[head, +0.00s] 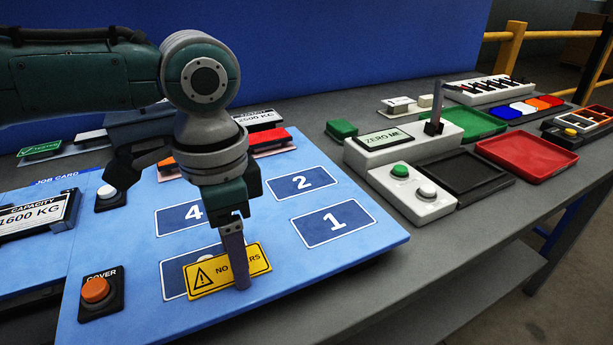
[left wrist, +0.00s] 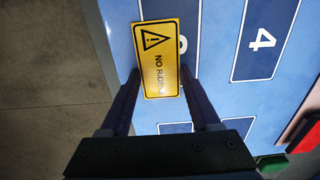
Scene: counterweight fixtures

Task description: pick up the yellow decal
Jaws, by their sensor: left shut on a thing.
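The yellow decal (head: 203,276) has a black warning triangle and black lettering partly covered by a finger. My right gripper is not in view.
The board has blue boxes marked 1 (head: 332,224), 2 (head: 300,183) and 4, plus an orange COVER button (head: 96,290). A white ZERO ME unit (head: 402,144), a black tray (head: 465,173) and a red tray (head: 526,158) stand to the right. The grey table's front strip is clear.

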